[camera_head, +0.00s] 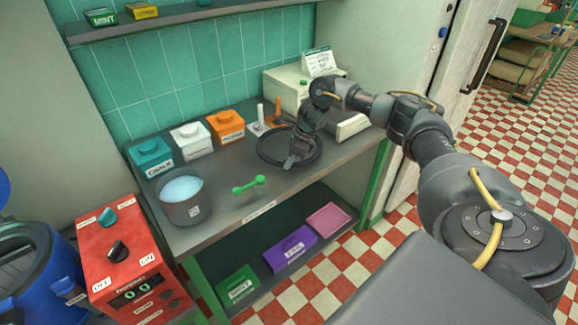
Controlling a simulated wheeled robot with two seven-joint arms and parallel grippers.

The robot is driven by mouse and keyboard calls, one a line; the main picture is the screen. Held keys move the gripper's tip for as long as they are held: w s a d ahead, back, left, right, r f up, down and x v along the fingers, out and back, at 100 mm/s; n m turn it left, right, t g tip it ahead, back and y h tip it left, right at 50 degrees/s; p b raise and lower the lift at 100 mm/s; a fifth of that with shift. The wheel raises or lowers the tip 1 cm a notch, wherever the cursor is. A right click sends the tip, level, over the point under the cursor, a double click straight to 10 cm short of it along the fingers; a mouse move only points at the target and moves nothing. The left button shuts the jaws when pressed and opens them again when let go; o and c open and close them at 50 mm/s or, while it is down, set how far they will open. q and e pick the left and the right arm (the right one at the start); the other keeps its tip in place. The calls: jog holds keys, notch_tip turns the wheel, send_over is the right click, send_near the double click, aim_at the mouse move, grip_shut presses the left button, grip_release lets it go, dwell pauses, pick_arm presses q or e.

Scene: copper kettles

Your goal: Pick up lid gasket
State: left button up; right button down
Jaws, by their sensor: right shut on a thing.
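The lid gasket looks like a black ring (262,152) over the right part of the grey worktop (225,183). My right gripper (289,163) reaches in from the right and points down at the ring's near side. It is shut on the gasket; the fingers and wrist hide part of the ring. I cannot tell whether the ring touches the worktop or is slightly above it. My left gripper is not in view.
Teal (150,157), white (190,140) and orange (226,126) boxes line the back. A grey pot (183,205) and a green dumbbell-shaped piece (249,185) are near the front. A cream machine (292,88) stands behind my wrist. A red control box (120,250) is at left.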

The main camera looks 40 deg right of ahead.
jog(key=s+a+r+b, duration=0.1)
jog(key=s+a+r, duration=0.6)
jog(key=s+r, duration=0.3)
jog(key=shift+s+a+r+b, duration=0.3)
jog(key=shift+s+b, duration=0.05)
jog(key=shift+s, duration=0.6)
dwell(0.5)
